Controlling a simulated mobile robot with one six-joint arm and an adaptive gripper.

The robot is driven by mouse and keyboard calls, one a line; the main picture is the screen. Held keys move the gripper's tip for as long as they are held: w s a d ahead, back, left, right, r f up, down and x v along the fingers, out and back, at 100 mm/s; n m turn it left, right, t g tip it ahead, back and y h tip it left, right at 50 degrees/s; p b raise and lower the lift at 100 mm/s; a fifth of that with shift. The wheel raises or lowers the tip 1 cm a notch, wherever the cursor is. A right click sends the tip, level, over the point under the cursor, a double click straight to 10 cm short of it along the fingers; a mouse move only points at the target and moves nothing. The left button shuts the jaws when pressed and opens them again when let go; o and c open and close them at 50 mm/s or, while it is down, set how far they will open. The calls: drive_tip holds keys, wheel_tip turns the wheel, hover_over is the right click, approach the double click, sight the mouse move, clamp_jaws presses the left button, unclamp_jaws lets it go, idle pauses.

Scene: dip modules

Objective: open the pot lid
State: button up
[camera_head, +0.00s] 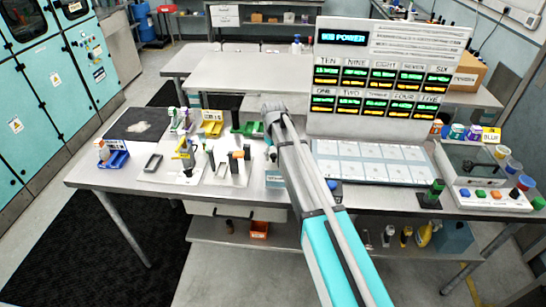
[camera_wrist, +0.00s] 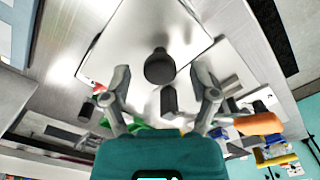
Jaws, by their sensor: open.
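I cannot pick out a pot lid for certain. In the wrist view a dark, round-headed object (camera_wrist: 159,66) stands on a white square plate (camera_wrist: 118,45), just beyond the fingertips and roughly centred between them. A second dark, upright piece (camera_wrist: 168,100) shows closer, between the fingers. My gripper (camera_wrist: 160,80) is open, with its two fingers spread and nothing held. In the head view my arm reaches over the workbench, and the fingers cannot be made out there.
The metal workbench (camera_head: 110,178) carries small bottles and stands on its left half. A large display panel (camera_head: 388,75) labelled POWER stands at the right, behind a white tiled board (camera_head: 372,163). A black mat (camera_head: 137,124) lies at the left. An orange-handled item (camera_wrist: 258,123) is right of my gripper.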

drive_tip(key=shift+f, duration=0.1)
clamp_jaws()
drive_tip(key=shift+a, duration=0.15)
idle(0.4)
